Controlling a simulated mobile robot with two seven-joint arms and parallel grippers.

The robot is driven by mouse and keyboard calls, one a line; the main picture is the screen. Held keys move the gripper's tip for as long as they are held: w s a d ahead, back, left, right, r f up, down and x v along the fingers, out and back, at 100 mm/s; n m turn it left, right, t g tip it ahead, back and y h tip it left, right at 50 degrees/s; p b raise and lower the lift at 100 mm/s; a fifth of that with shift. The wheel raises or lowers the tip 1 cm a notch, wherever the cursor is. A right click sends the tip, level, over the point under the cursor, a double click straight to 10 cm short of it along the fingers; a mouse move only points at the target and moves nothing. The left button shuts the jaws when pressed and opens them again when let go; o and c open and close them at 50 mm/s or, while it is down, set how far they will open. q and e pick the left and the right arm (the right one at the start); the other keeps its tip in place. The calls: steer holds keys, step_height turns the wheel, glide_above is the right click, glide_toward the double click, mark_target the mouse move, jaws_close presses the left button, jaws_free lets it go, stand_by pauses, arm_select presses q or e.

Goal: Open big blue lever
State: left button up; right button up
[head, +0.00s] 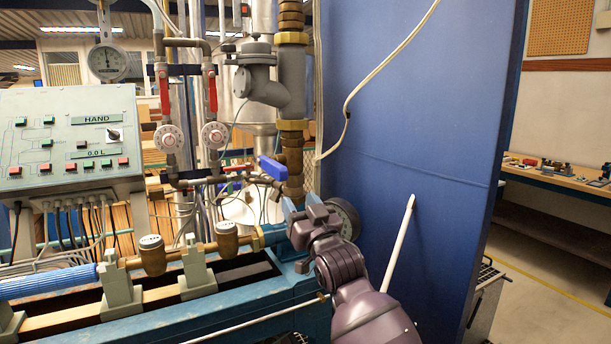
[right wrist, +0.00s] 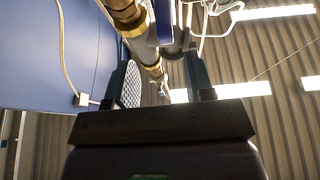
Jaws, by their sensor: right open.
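The big blue lever (head: 273,168) sits on the brass and copper vertical pipe, right of the control box in the head view. In the right wrist view a blue lever (right wrist: 163,20) shows at the top, beside a brass fitting. My right gripper (head: 303,207) is just below and slightly right of the lever, with its fingers pointing up toward the pipe. In the right wrist view its two fingers (right wrist: 158,78) stand apart with nothing held between them. The lever appears beyond the fingertips, not between them. My left gripper is out of view.
A grey-green control box (head: 70,140) stands at the left. Red-handled valves (head: 212,92) and thin hoses are left of the lever. A blue panel (head: 420,120) stands close on the right. A round gauge (head: 345,218) is behind my right wrist.

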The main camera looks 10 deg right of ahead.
mark_target(282, 181)
steer(key=x, duration=0.4)
steer(key=b+x, duration=0.1)
steer(key=x, duration=0.4)
steer(key=shift+a, duration=0.25)
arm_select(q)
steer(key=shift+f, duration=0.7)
arm_select(e)
steer(key=shift+x, duration=0.9)
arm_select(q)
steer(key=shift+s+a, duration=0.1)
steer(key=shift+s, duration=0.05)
arm_select(e)
steer(key=shift+r, duration=0.1)
steer(key=shift+c, duration=0.8)
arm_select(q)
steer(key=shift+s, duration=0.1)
arm_select(e)
jaws_close()
